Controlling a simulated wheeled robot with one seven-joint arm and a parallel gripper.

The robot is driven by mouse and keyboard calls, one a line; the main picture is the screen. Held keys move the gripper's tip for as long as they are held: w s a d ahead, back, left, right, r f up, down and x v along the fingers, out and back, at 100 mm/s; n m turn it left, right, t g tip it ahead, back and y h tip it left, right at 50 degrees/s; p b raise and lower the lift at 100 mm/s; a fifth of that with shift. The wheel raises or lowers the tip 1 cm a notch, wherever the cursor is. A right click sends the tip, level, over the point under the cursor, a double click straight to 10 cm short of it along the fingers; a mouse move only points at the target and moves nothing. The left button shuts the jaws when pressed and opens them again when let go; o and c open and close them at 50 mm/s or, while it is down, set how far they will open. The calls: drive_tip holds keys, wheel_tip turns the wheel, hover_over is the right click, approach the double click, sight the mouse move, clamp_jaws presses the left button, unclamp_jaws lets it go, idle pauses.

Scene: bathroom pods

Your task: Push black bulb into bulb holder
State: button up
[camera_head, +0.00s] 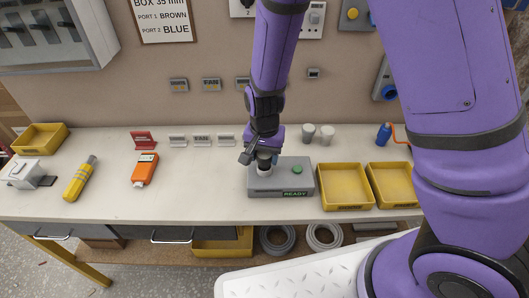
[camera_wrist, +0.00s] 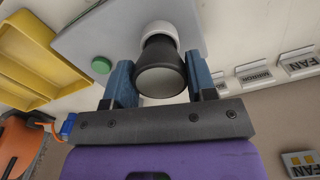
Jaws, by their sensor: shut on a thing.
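The black bulb (camera_wrist: 160,70) is between the two blue-tipped fingers of my gripper (camera_wrist: 160,82), which is shut on it. Its pale round end faces the wrist camera and its far end meets the white round bulb holder (camera_wrist: 161,32). Whether it is fully seated I cannot tell. The holder is on a grey box with a green button and a "READY" label (camera_head: 281,189). In the head view my gripper (camera_head: 262,157) is over the left part of this box, and the white holder (camera_head: 264,170) shows just below it; the bulb is mostly hidden there.
Two yellow trays (camera_head: 345,205) stand right of the box. Two bulbs, one grey (camera_head: 308,133) and one whitish (camera_head: 327,134), stand behind it. An orange tool (camera_head: 145,169) and a yellow tester (camera_head: 80,179) lie to the left. The bench between the orange tool and the box is clear.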

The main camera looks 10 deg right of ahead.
sight(265, 153)
drive_tip(key=shift+f, duration=0.4)
drive_tip(key=o, duration=1)
wheel_tip(265, 153, up, 11)
drive_tip(key=shift+f, duration=0.1)
